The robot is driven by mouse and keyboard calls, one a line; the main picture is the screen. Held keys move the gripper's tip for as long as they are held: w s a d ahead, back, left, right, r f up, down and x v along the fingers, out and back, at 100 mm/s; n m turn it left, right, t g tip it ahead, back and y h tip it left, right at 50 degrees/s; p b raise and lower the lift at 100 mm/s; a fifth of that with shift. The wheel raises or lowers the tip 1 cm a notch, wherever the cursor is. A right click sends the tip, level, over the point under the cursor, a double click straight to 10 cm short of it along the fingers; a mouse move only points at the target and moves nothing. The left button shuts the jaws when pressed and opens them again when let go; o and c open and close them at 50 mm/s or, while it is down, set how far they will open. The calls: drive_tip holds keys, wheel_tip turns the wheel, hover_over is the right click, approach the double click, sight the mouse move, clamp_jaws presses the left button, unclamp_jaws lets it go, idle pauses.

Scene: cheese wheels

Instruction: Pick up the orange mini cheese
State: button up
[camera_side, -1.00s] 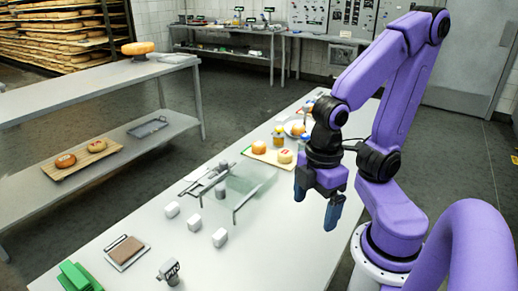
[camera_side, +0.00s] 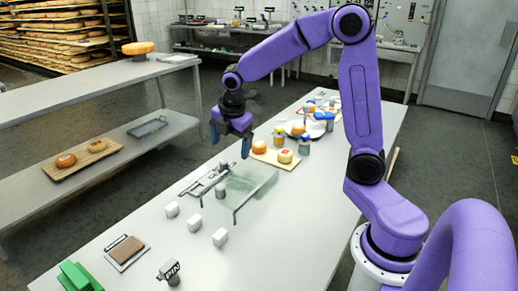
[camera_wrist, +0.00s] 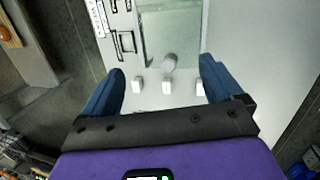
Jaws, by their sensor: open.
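A small round orange cheese (camera_side: 259,147) sits on a wooden board on the long table in the side view. A pale yellow cheese with a red mark (camera_side: 285,156) is beside it on the same board (camera_side: 290,167). Another orange round thing (camera_side: 298,128) lies on a plate further back. My gripper (camera_side: 230,141) is open and empty, in the air to the left of the board. In the wrist view its fingers (camera_wrist: 162,72) are wide apart with nothing between them. No cheese on the board shows in the wrist view.
The table's front right is clear.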

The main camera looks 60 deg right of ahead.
drive_tip(key=w+d+n+h, duration=0.1)
drive_tip(key=w+d+n, duration=0.1)
drive_tip(key=w+d, duration=0.6)
drive_tip(key=n+h, duration=0.2)
drive_tip(key=n, duration=0.1)
approach(259, 144)
drive_tip(key=x, duration=1)
drive_tip(key=shift+d, duration=0.1)
drive_tip(key=c, duration=1.2)
